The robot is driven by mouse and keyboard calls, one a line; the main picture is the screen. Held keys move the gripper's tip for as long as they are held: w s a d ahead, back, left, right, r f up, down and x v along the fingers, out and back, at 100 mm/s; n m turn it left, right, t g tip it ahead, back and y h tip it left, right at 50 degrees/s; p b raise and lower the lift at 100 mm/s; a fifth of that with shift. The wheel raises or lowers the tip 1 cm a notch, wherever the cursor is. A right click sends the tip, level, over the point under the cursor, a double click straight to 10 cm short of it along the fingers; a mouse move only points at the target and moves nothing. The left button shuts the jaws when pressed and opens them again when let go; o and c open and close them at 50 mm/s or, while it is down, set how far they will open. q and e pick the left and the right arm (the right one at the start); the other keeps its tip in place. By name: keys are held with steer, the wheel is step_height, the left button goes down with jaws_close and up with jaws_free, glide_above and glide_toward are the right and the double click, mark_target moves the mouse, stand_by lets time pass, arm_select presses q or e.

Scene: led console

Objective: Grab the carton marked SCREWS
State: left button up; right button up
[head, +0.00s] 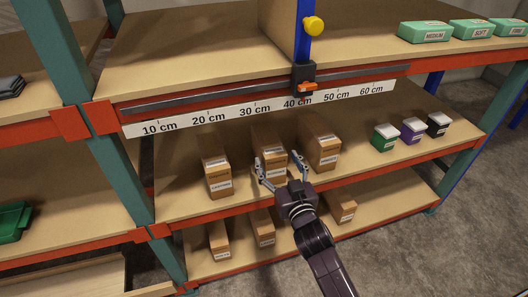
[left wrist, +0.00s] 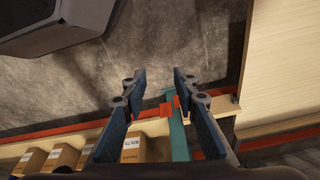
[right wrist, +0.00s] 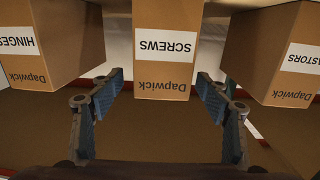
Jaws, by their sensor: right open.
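The carton marked SCREWS (right wrist: 165,45) is a brown box with a white label, upside down in the right wrist view. In the head view it is the middle carton (head: 266,137) of three on the middle shelf. My right gripper (head: 277,161) is open in front of it. In the right wrist view its two fingers (right wrist: 158,82) stand either side of the carton's near end, with a gap on each side. My left gripper (left wrist: 157,78) is open and empty in the left wrist view, and is out of the head view.
The HINGES carton (right wrist: 45,40) and a carton ending in STORS (right wrist: 285,55) flank it closely. More cartons (head: 262,226) stand on the shelf below. A ruler strip (head: 225,116) with an orange slider (head: 308,87) runs along the shelf above. Small coloured boxes (head: 411,130) sit to the right.

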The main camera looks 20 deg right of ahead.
mark_target(268, 138)
steer(key=shift+w+r, duration=0.8)
steer(key=shift+w, duration=0.2)
steer(key=shift+w+r, duration=0.15)
steer(key=shift+w, duration=0.5)
steer(key=shift+w+a+f+b, duration=0.1)
steer(key=shift+w+b, duration=0.2)
steer(key=shift+w, duration=1.05)
steer(key=shift+w+a+f+b, duration=0.1)
steer(key=shift+w+b, duration=0.2)
steer(key=shift+w, duration=1)
arm_select(q)
steer(key=r, duration=0.1)
steer(key=w+r, duration=0.1)
steer(key=r, duration=0.2)
steer(key=shift+w, duration=0.3)
arm_select(e)
steer(key=shift+c, duration=0.7)
jaws_close()
arm_select(q)
steer(key=shift+d, duration=0.1)
arm_select(e)
steer(key=shift+r, duration=0.25)
